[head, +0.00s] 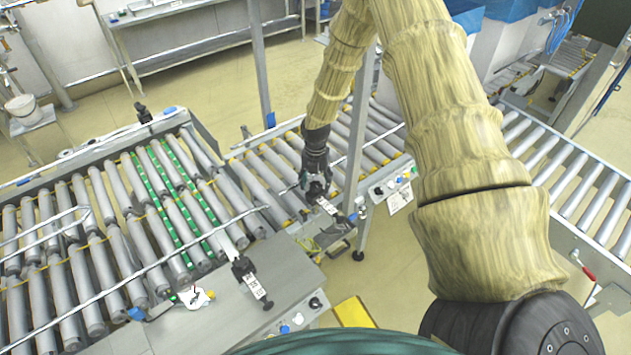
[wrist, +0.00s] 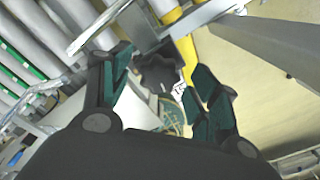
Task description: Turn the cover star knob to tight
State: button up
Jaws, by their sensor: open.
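The star knob (wrist: 158,74) is dark and lobed, and in the wrist view it lies between and beyond my two fingertips. My gripper (wrist: 160,66) is open, with one dark finger with green pads on each side of the knob. I cannot tell whether either finger touches it. In the head view my gripper (head: 315,178) points down at the conveyor's edge, over the knob, which it mostly hides. A white label strip (head: 327,206) shows just below the gripper there. The knob's pointer position is not readable.
A similar dark knob (head: 242,266) with a label strip stands on the nearer conveyor's grey panel. A metal post (head: 357,140) rises close to the right of my gripper. A control box with buttons (head: 392,186) is to the right. Roller conveyors (head: 110,230) fill the left.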

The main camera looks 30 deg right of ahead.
jog(key=c, duration=1)
